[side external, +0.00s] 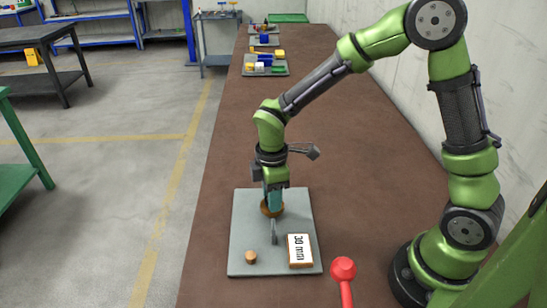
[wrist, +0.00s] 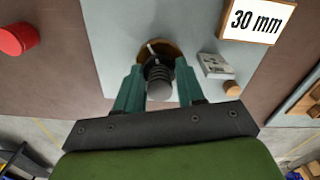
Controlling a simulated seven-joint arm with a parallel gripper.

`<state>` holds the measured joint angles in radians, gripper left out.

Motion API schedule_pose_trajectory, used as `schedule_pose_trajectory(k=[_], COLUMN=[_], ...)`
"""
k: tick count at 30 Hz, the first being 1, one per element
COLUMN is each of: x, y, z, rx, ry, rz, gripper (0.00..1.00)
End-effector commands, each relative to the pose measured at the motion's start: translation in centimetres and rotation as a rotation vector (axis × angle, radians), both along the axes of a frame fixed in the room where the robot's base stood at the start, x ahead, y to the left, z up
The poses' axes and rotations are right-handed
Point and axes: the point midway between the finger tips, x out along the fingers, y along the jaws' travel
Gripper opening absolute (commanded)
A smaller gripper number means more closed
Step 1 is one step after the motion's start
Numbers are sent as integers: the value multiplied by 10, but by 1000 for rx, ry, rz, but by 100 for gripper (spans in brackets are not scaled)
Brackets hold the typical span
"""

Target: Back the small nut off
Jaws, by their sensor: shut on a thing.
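A screw jack with a round orange-brown base (wrist: 144,50) stands on the grey plate (side external: 240,225). Its base also shows under my gripper in the side view (side external: 271,210). A dark ribbed part (wrist: 158,72) with a grey end (wrist: 160,91) rises from it. My gripper (wrist: 158,67) points down over the jack, its teal fingers on either side of the ribbed part and shut on it. In the side view my gripper (side external: 272,203) hides most of the jack. I cannot tell the small nut apart from the ribbed screw.
A 30 mm sign block (side external: 300,250), an upright grey piece (side external: 274,232) and a small wooden cylinder (side external: 250,257) are on the plate near the jack. A red-headed object (side external: 343,269) is just right of the plate.

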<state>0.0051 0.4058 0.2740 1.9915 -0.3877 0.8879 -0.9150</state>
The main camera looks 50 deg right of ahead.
Motion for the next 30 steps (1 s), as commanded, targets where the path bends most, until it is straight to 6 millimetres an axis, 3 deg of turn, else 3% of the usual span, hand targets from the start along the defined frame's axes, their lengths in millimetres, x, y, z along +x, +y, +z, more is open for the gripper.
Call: schedule_pose_trajectory(k=[13, 14, 18, 30], x=[-3, -3, -2, 0], y=[-2, -2, -2, -1], z=[-4, -4, -3, 8], rx=[-4, -4, -3, -2], ry=[13, 13, 9, -1], rz=[6, 6, 6, 5], gripper=[8, 43, 64, 64])
